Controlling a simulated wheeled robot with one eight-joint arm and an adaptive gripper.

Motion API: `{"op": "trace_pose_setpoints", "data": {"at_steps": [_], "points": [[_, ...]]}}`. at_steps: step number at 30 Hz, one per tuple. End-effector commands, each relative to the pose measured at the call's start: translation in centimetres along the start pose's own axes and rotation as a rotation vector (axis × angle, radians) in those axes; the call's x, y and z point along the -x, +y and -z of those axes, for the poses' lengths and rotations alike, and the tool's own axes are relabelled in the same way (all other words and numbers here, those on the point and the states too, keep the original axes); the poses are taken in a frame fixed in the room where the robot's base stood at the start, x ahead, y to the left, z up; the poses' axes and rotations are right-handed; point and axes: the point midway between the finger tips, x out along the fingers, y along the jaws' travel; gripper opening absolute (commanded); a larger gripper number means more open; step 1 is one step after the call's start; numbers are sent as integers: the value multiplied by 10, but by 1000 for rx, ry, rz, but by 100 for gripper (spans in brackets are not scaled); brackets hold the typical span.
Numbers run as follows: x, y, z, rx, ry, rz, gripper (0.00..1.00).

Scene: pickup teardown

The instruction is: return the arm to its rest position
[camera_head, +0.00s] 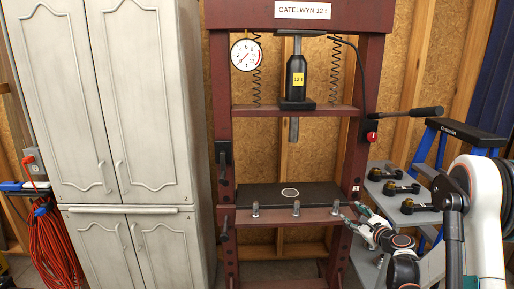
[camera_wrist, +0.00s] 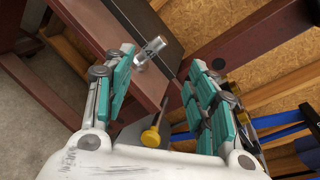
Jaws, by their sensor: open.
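My gripper (camera_head: 352,212) is open at the front right corner of the press bed, beside the rightmost of three silver pins (camera_head: 335,208). In the wrist view my gripper's teal-padded fingers (camera_wrist: 160,66) are spread wide. One silver pin (camera_wrist: 152,49) shows between the fingertips, on the maroon beam. The gap between the fingers holds nothing that I can see gripped. My arm comes in from the right, in front of the grey stepped stand.
The maroon press frame (camera_head: 220,100) carries a black plate (camera_head: 270,194) and a black bottle jack (camera_head: 296,80). At right, a grey stepped stand (camera_head: 405,220) holds several black parts with yellow. A black lever (camera_head: 412,112) juts right. A grey cabinet (camera_head: 150,110) stands left.

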Motion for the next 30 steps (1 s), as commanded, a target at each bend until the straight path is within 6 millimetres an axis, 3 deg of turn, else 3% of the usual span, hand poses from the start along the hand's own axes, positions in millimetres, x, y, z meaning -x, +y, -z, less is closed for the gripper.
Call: {"op": "trace_pose_setpoints", "data": {"at_steps": [1, 6, 15, 24, 30], "points": [[5, 4, -22, 66, 8, -27, 52], [24, 18, -77, 302, 34, -117, 52], [81, 53, -157, 717, 56, -281, 52], [159, 95, -209, 1131, 50, -450, 52], [218, 122, -226, 1405, 33, -564, 52]]}}
